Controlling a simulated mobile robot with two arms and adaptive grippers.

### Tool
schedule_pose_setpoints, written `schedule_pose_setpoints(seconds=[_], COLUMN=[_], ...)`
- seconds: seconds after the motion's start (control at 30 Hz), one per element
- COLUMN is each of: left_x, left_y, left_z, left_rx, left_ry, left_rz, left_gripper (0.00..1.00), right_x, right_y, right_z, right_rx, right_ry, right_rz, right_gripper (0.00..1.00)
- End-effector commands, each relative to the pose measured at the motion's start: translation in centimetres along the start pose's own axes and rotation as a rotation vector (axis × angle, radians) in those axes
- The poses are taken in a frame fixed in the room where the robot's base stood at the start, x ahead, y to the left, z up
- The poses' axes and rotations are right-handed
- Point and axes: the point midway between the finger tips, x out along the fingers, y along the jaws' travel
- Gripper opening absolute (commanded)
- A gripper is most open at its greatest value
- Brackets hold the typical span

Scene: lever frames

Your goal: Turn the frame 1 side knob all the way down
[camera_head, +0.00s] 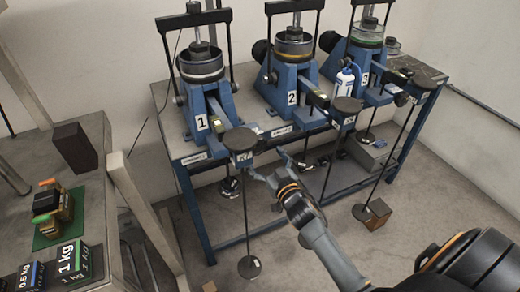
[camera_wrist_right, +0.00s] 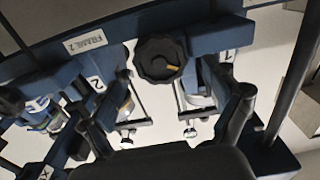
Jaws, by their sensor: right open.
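Frame 1 (camera_head: 200,100) is the leftmost of three blue lever frames on the bench. In the right wrist view, a black, lobed knob with a yellow mark (camera_wrist_right: 158,59) sits beside the blue end block by the number 1 label. I take it to be frame 1's side knob; in the head view only a small part shows, beside frame 1's number plate. My right gripper (camera_head: 268,165) is open and empty, in front of the bench just below that end. In the wrist view the knob lies beyond and between its fingers, apart from them. My left gripper is not in view.
Frame 2 (camera_head: 292,85) and frame 3 (camera_head: 352,60) stand to the right. A round black pan (camera_head: 240,139) with a hanging rod is close left of my right gripper. A white bottle (camera_head: 344,82) stands by frame 2. A side table (camera_head: 100,200) with weights is at left.

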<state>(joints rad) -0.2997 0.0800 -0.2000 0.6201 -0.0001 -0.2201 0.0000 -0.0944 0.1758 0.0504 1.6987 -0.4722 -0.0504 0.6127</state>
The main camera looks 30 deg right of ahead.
Motion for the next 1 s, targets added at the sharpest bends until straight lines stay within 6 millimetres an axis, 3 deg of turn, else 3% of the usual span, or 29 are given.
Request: schedule_pose_setpoints(seconds=[0.2,0.57,0.83,1.0], left_x=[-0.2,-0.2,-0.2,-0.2], left_y=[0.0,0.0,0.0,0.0], left_z=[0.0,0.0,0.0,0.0], left_rx=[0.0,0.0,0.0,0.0], left_ry=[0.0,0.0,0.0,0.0], left_rz=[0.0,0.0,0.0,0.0], left_gripper=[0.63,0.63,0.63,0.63], right_x=[2.7,3.2,3.2,3.2], right_y=[0.0,0.0,0.0,0.0], right_z=[0.0,0.0,0.0,0.0], right_rx=[0.0,-0.001,-0.001,-0.022], right_ry=[0.0,0.0,0.0,0.0], right_rz=[0.0,0.0,0.0,0.0], right_gripper=[0.88,0.88,0.37,0.34])
